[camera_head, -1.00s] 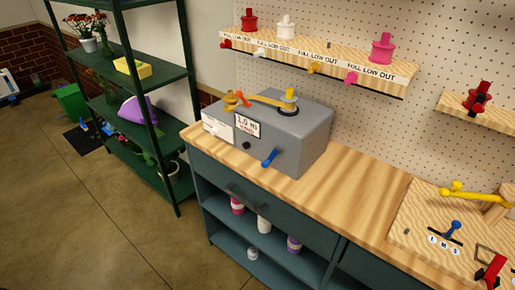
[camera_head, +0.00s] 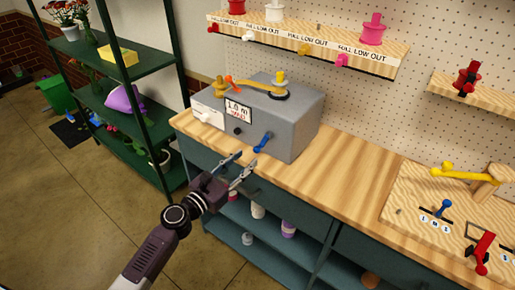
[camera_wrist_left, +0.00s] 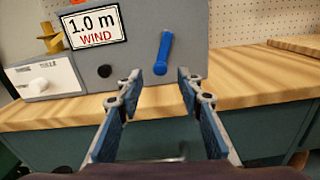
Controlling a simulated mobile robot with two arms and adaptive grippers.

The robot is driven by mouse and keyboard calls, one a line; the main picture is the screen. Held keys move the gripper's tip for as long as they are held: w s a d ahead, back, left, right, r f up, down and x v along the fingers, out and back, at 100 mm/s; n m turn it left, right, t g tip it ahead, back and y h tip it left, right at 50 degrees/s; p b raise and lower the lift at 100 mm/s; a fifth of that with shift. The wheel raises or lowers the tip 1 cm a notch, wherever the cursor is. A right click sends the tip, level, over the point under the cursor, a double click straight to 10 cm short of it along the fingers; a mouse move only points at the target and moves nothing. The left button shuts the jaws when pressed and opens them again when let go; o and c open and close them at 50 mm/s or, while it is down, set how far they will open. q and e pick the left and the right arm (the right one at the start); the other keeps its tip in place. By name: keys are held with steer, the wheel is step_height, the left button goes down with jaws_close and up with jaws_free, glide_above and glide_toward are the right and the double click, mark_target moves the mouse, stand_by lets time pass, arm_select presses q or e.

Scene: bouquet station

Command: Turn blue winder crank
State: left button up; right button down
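The blue winder crank (camera_head: 263,142) is on the front face of the grey winder box (camera_head: 297,128), which sits on the wooden counter. In the left wrist view the crank (camera_wrist_left: 163,53) stands nearly upright, tilted slightly, to the right of the "1.0 m WIND" label (camera_wrist_left: 93,26). My left gripper (camera_head: 237,166) is open and empty, in front of the counter edge and short of the crank. In the left wrist view its two fingers (camera_wrist_left: 156,92) are spread, with the crank beyond and between their tips. My right gripper is not in view.
A black knob (camera_wrist_left: 105,71) is left of the crank. A yellow arm (camera_head: 262,90) lies on top of the box. The wooden counter (camera_head: 340,165) is clear to the right, up to a board with a red lever (camera_head: 482,250). Green shelves (camera_head: 140,90) stand at left.

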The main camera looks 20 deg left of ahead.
mark_target(255, 150)
arm_select(q)
steer(key=x, duration=0.7)
steer(key=shift+w+d, duration=0.15)
steer(key=shift+w, duration=0.15)
steer(key=shift+f, duration=0.1)
jaws_close()
